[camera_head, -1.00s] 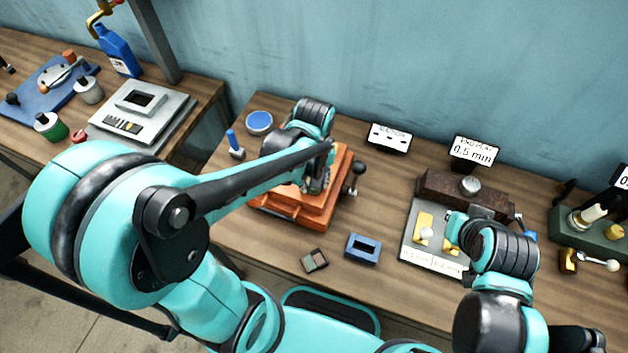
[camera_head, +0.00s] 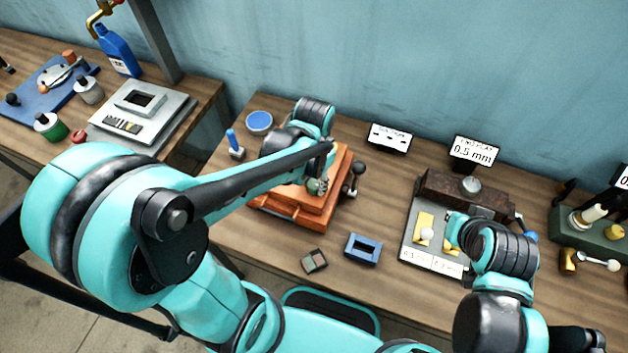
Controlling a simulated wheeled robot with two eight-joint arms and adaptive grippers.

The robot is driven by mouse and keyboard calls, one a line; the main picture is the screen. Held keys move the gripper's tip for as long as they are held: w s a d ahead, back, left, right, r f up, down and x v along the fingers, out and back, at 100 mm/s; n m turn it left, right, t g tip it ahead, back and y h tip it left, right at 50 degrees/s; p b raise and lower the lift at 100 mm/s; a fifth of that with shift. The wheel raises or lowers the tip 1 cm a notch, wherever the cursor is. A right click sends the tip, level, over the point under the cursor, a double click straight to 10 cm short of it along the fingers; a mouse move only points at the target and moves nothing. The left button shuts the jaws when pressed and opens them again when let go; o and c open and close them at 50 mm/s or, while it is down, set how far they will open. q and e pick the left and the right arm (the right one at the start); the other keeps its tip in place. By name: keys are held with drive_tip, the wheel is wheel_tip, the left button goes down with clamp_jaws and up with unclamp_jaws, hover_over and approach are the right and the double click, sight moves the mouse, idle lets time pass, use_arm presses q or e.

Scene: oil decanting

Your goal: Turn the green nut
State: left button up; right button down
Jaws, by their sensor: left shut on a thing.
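The orange block fixture (camera_head: 290,210) sits on the middle bench. My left arm reaches over it from the left, and my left gripper (camera_head: 318,186) is low over its top, pointing down. The gripper is shut on a small greenish round part, which I take to be the green nut (camera_head: 315,188). The nut is mostly hidden by the fingers and wrist. My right gripper (camera_head: 455,232) is over the grey plate at the right, beside a yellow piece. Its fingers are largely hidden by its wrist, so its opening does not show.
A dark knob (camera_head: 358,167) sticks out beside the orange fixture. A blue frame (camera_head: 363,248) and a small grey block (camera_head: 314,260) lie in front. A brown block (camera_head: 440,190) stands behind the grey plate (camera_head: 413,252). Small signs stand at the back.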

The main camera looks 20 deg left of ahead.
sight(314, 184)
use_arm(q)
drive_tip(key=shift+m, duration=2.3)
drive_tip(key=o, duration=1.2)
drive_tip(key=shift+c, duration=0.2)
wheel_tip(314, 184, up, 12)
